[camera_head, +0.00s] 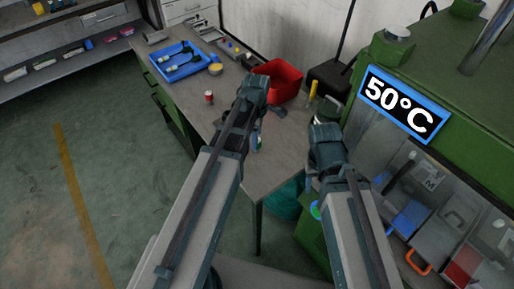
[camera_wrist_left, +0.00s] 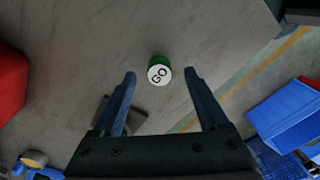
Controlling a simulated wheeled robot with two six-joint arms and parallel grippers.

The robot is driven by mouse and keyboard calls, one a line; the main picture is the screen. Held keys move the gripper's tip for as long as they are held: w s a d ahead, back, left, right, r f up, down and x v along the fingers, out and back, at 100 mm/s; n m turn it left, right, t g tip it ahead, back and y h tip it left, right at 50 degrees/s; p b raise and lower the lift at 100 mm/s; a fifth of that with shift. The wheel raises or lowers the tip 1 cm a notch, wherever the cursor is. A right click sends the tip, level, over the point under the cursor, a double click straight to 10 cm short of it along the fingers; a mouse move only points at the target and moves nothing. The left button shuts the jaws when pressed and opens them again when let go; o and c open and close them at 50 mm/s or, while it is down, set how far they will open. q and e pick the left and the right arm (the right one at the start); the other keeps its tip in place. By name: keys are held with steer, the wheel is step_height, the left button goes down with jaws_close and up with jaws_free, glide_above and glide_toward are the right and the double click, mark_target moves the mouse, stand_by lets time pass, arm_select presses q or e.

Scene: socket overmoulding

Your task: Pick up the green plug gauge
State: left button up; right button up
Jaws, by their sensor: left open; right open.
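The green plug gauge (camera_wrist_left: 159,69) stands on the grey table in the left wrist view, its white end marked "GO" facing the camera. My left gripper (camera_wrist_left: 160,76) is open, with one finger on each side of the gauge in that picture and a gap on both sides. I cannot tell how far the fingertips are above it. In the head view my left gripper (camera_head: 255,92) is over the table, and I cannot clearly make out the gauge there. My right gripper (camera_head: 326,148) is open near the table's right edge, by the green machine; its fingers are mostly hidden.
A red bin (camera_head: 283,79) stands behind my left gripper. A blue tray (camera_head: 179,62) with dark parts and a red can (camera_head: 209,97) are further left on the table (camera_head: 275,165). The green machine with a "50°C" sign (camera_head: 403,106) bounds the right side.

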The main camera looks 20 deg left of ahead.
arm_select(q)
step_height(320, 180, down, 3)
steer(key=shift+r+b, duration=0.1)
steer(key=shift+b, duration=0.85)
arm_select(e)
step_height(320, 180, down, 3)
steer(key=shift+r, duration=0.1)
arm_select(q)
jaws_close()
